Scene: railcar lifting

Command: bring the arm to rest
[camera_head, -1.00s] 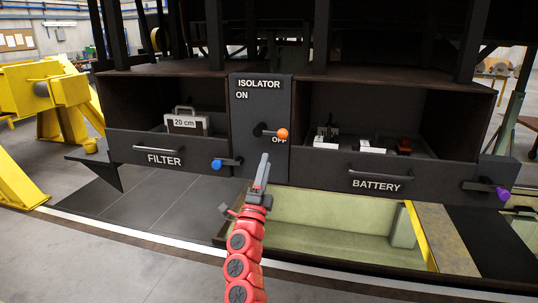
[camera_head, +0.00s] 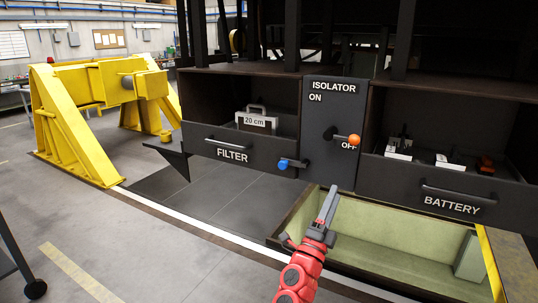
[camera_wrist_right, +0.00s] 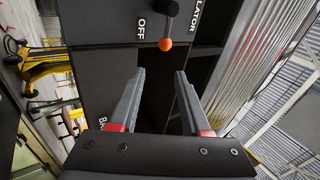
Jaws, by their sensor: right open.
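My right gripper (camera_head: 330,205) is on the red arm in the head view, in front of and below the isolator panel. It is open and empty, and its two fingers (camera_wrist_right: 158,95) stand apart in the right wrist view. The dark isolator panel (camera_head: 325,165) carries a lever with an orange knob (camera_head: 354,139), which sits beside the OFF mark. The orange knob also shows in the right wrist view (camera_wrist_right: 165,44), beyond the fingertips and apart from them. My left gripper is in neither view.
The FILTER drawer (camera_head: 240,163) holds a case marked 20 cm (camera_head: 257,122); a blue-knobbed latch (camera_head: 285,164) is at its right. The BATTERY drawer (camera_head: 430,186) is at the right. A green-lined pit (camera_head: 390,247) lies below. A yellow stand (camera_head: 75,135) is at the left. The grey floor is open.

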